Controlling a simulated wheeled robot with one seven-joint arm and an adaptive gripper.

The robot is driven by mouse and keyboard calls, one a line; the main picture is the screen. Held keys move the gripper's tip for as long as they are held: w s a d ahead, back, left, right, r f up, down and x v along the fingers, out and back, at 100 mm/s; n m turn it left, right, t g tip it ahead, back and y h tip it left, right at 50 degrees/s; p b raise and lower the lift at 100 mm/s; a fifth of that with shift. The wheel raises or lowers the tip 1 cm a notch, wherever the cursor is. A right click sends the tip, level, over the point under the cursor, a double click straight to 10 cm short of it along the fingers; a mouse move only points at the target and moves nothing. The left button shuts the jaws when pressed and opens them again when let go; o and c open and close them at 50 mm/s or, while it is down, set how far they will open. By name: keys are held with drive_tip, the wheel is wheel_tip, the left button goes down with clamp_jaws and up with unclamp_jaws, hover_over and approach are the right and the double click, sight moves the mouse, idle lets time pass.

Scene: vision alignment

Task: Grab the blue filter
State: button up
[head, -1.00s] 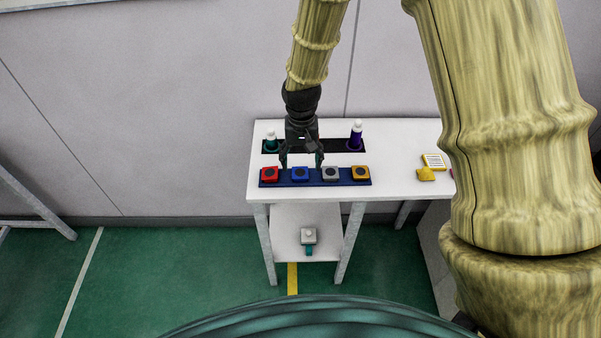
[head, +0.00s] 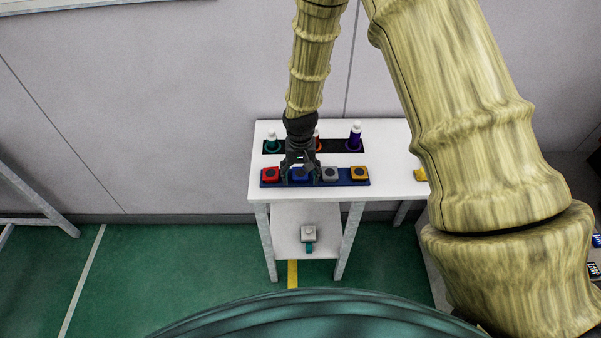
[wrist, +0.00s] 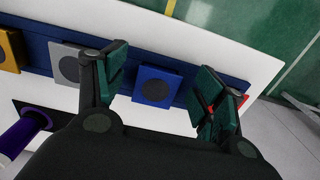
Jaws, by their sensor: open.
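The blue filter (head: 300,174) is a square block with a dark round centre. It sits on a dark blue rack (head: 343,182) near the table's front edge, between a red filter (head: 270,174) and a grey filter (head: 330,173). My gripper (head: 300,181) is open, its fingers on either side of the blue filter. In the wrist view the blue filter (wrist: 156,86) lies between the two open fingers (wrist: 160,92), with a gap on each side. I cannot tell the exact height of the fingertips over the rack.
A yellow-orange filter (head: 360,173) sits at the rack's right end. Behind, a black rack (head: 336,146) holds a teal bottle (head: 272,141), a purple bottle (head: 355,136) and a partly hidden orange-red one. The white table (head: 390,158) is clear between the racks' right ends and my arm.

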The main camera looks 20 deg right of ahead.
drive_tip(key=shift+f, duration=0.4)
drive_tip(key=shift+c, duration=0.2)
drive_tip(key=c, duration=0.9)
drive_tip(key=shift+r, duration=0.1)
